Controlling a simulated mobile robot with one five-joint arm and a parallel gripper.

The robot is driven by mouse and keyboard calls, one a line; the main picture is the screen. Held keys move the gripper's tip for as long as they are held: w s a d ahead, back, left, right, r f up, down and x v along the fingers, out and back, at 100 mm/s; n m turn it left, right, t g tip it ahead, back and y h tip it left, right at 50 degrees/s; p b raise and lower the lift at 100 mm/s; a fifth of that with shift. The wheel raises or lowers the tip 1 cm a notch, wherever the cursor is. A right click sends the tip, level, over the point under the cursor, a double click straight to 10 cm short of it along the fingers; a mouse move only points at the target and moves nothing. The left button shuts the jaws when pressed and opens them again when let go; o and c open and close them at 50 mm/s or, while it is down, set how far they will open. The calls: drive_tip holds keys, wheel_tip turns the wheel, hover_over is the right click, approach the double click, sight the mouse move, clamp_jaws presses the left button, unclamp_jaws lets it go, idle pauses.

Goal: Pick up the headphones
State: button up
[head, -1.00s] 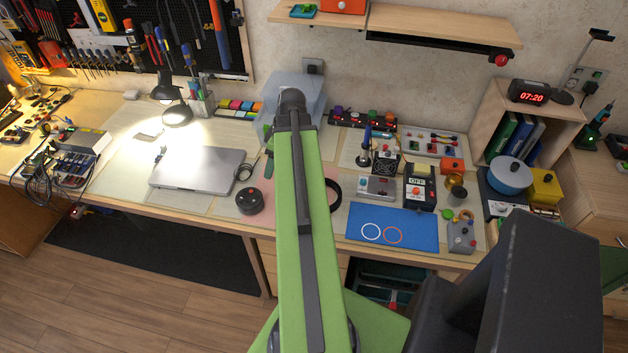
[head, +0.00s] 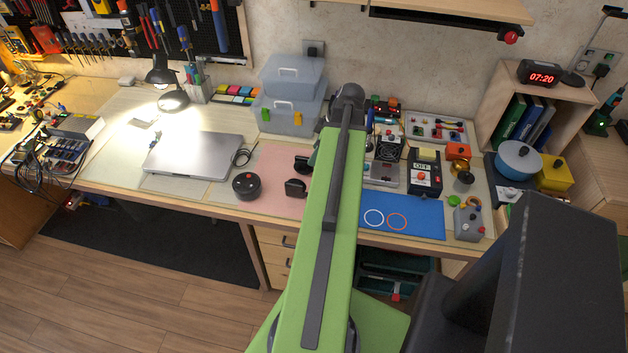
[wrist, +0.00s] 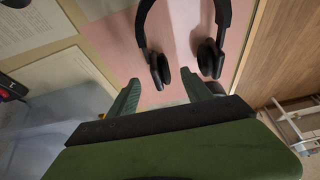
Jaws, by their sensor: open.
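The black headphones lie on the pink mat (head: 275,172). In the head view their dark ear cups (head: 296,188) show just left of my green arm, which hides the headband. In the wrist view the headphones (wrist: 161,68) are at the top, with both ear cups toward my gripper and the band running out of the top edge. My gripper (wrist: 160,93) is open and empty, its two green fingers apart and short of the ear cups.
A closed laptop (head: 197,156) and a round black device (head: 246,186) are left of the mat. Clear stacked bins (head: 290,112) stand behind it. A blue mat (head: 415,218) and small devices, including a box marked OFF (head: 424,178), are to the right.

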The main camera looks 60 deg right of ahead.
sight(306, 166)
drive_tip(key=b+x, duration=0.2)
drive_tip(key=x, duration=0.2)
drive_tip(key=shift+s, duration=0.1)
drive_tip(key=shift+r, duration=0.1)
drive_tip(key=b+x, duration=0.4)
drive_tip(key=x, duration=0.1)
drive_tip(key=shift+f+b, duration=0.2)
drive_tip(key=shift+b, duration=0.2)
drive_tip(key=shift+r, duration=0.2)
clamp_jaws()
